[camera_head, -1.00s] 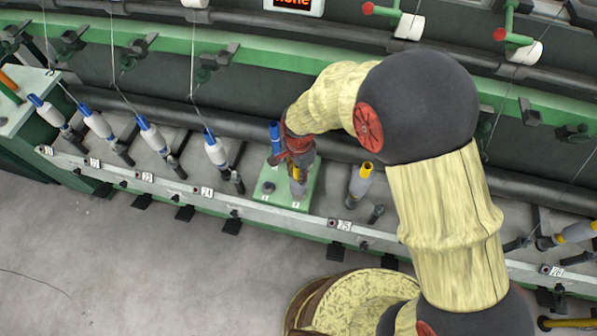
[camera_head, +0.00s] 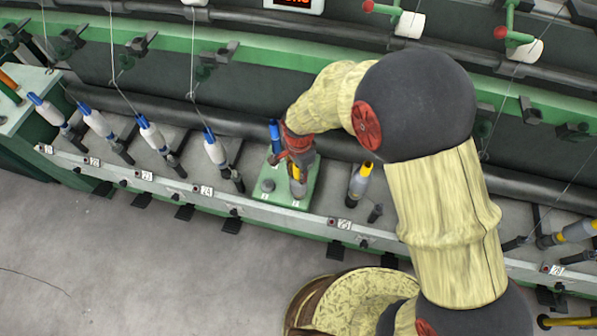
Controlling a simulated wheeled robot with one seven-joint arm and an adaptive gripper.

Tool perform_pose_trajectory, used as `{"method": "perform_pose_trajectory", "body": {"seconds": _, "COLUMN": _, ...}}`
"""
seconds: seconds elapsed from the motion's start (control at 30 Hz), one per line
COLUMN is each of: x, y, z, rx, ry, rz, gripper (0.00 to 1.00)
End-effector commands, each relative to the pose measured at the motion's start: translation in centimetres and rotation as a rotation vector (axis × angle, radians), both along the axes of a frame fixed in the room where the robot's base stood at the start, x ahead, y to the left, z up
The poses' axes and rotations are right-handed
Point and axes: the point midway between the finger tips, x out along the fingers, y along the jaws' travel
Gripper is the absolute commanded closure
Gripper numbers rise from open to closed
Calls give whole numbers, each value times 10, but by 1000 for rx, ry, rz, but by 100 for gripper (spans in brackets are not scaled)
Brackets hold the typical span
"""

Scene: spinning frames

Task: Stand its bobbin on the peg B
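My gripper (camera_head: 297,168) points down over the green block (camera_head: 269,204) on the rail. A grey bobbin with a yellow tip (camera_head: 298,189) is upright under and between its fingers, over the block's front right part. The fingers partly cover the bobbin, and its foot and any peg under it are hidden. I cannot tell whether the fingers grip it. A short grey peg (camera_head: 268,185) stands bare at the block's front left. A blue tube (camera_head: 275,132) stands at the block's back left. The small labels on the block are too small to read.
Another grey bobbin with a yellow tip (camera_head: 360,181) stands just right of the block. Several white bobbins with blue tips (camera_head: 216,150) stand along the rail to the left, with threads running up.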

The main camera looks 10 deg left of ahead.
Motion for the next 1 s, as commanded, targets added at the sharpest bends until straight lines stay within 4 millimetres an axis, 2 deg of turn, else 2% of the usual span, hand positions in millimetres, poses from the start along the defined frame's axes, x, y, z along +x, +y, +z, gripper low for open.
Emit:
{"method": "perform_pose_trajectory", "body": {"seconds": 0.3, "x": 0, "y": 0, "z": 0, "rx": -1, "ry": 1, "rz": 0, "gripper": 56}}
{"method": "perform_pose_trajectory", "body": {"seconds": 0.63, "x": 0, "y": 0, "z": 3, "rx": 0, "ry": 0, "rz": 0, "gripper": 56}}
{"method": "perform_pose_trajectory", "body": {"seconds": 0.77, "x": 1, "y": 0, "z": 18, "rx": 1, "ry": -3, "rz": 0, "gripper": 56}}
{"method": "perform_pose_trajectory", "body": {"seconds": 1.0, "x": 0, "y": 0, "z": 66, "rx": 2, "ry": -4, "rz": 0, "gripper": 56}}
